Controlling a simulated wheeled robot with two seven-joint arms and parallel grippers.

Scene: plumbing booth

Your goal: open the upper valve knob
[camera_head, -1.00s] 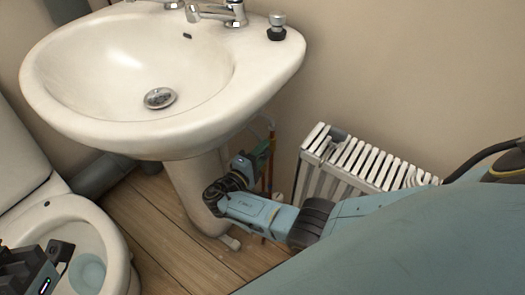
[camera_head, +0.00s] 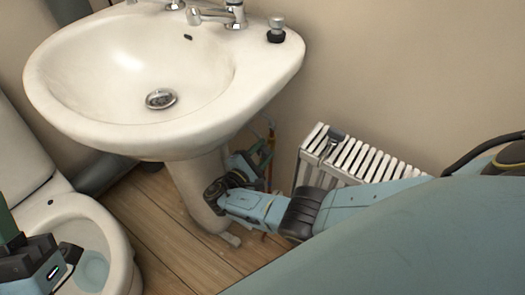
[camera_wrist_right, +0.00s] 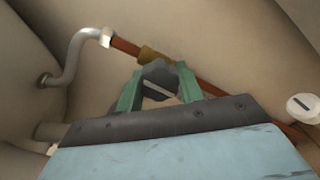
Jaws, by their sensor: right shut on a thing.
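The dark valve knob (camera_wrist_right: 158,80), with a pale bar across its face, shows in the right wrist view beside a copper pipe (camera_wrist_right: 203,83) with a brass fitting. My right gripper (camera_wrist_right: 158,72) has its green fingers on both sides of the knob and is shut on it. In the head view my right gripper (camera_head: 243,165) is low beside the sink pedestal, where the knob is hidden. My left gripper (camera_head: 28,262) is at the lower left over the toilet, partly cut off; its jaw opening cannot be made out.
The white sink (camera_head: 75,118) overhangs the right gripper, and its pedestal (camera_head: 197,185) stands close by. A white radiator (camera_head: 345,160) is to the right. In the wrist view a bent metal pipe (camera_wrist_right: 72,58) and a round slotted white cap (camera_wrist_right: 302,107) are near.

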